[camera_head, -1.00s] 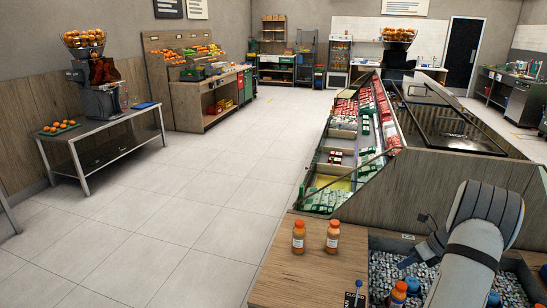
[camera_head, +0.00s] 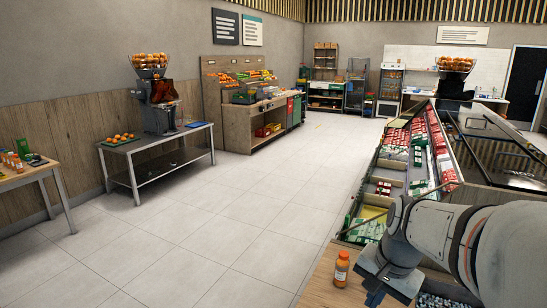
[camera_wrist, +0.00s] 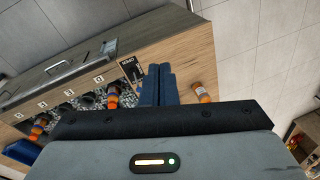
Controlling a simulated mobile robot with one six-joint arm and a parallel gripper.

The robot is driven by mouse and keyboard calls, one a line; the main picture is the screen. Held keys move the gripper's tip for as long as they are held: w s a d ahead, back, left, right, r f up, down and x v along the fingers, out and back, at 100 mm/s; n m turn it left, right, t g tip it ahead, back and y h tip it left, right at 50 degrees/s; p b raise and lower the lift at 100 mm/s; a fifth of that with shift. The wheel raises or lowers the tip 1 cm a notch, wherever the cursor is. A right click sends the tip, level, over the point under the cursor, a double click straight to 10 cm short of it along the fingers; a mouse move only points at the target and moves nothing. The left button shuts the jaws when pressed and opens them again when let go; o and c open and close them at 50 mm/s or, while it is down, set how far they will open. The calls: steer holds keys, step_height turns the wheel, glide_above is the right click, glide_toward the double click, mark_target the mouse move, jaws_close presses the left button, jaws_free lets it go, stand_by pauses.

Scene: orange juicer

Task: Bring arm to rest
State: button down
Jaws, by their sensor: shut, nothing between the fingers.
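My arm (camera_head: 440,235) reaches in from the lower right of the head view, over the ice counter. My gripper (camera_wrist: 158,80) shows in the wrist view with its blue fingers together and nothing between them. An orange juice bottle with an orange cap (camera_head: 342,268) stands on the wooden counter (camera_head: 318,282), left of my gripper. A bottle also shows just right of the fingers in the wrist view (camera_wrist: 200,92). Whether my gripper touches anything is unclear.
The wrist view shows an ice bin with bottles (camera_wrist: 112,92) and a small black sign (camera_wrist: 131,68). A display case (camera_head: 412,155) stands behind the arm. A juicer (camera_head: 158,105) stands on a table (camera_head: 160,142) at left. The floor (camera_head: 235,225) between is clear.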

steer(key=s+a+n, duration=0.2)
steer(key=s+n, duration=0.2)
steer(key=s+a+n+t+h, duration=0.1)
steer(key=s+a+n, duration=0.2)
steer(key=s+n, duration=0.1)
steer(key=shift+s+t, duration=0.3)
steer(key=shift+s, duration=0.5)
steer(key=shift+f, duration=0.1)
